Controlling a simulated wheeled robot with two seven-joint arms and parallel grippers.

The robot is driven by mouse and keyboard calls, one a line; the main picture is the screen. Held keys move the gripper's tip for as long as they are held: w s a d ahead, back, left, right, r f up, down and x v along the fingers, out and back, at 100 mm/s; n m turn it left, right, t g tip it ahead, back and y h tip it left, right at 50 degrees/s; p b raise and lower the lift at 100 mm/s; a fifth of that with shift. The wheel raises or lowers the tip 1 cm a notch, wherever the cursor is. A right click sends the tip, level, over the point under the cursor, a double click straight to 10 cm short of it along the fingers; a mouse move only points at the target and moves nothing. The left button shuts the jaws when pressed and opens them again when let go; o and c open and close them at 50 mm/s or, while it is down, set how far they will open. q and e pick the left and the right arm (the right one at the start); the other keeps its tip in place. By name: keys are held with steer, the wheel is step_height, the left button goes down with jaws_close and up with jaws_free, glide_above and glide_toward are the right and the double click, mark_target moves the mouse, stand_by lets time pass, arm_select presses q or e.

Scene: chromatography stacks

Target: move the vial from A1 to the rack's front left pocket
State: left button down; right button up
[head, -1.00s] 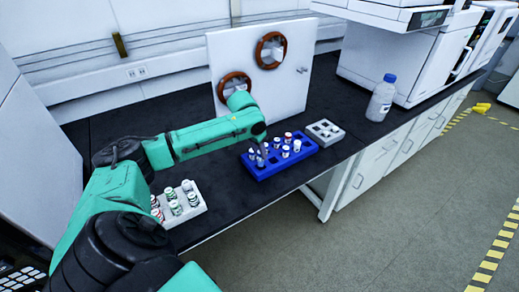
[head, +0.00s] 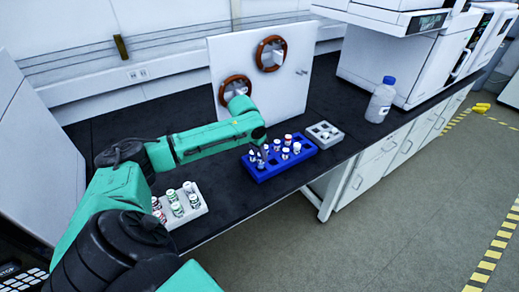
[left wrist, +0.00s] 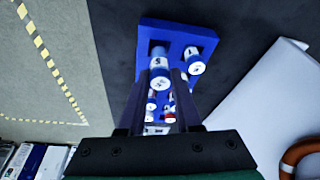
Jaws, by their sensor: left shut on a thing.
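The blue rack (head: 262,174) stands on the black bench and holds several small white-labelled vials. My left gripper (head: 262,152) is over the rack's left part, pointing down. In the left wrist view its two fingers (left wrist: 160,90) are shut on a vial (left wrist: 160,62) with a blue and white label. I cannot tell whether the vial's base is in a pocket or just above the rack. Another vial (left wrist: 195,60) stands beside it in the rack, and more vials show between the fingers. The fingers hide part of the rack. My right gripper is out of view.
A white tray (head: 186,219) with several vials sits at the left, near the bench's front edge. A small grey block with holes (head: 325,138) is just right of the blue rack. A white panel with brown rings (head: 240,55) stands behind. A blue-capped bottle (head: 381,100) is farther right.

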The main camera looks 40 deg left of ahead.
mark_target(259, 158)
arm_select(q)
steer(key=shift+f, duration=0.1)
steer(key=shift+f, duration=1.05)
steer(key=shift+f, duration=0.15)
steer(key=shift+f, duration=0.35)
steer(key=shift+c, duration=0.6)
jaws_free()
steer(key=shift+r, duration=0.1)
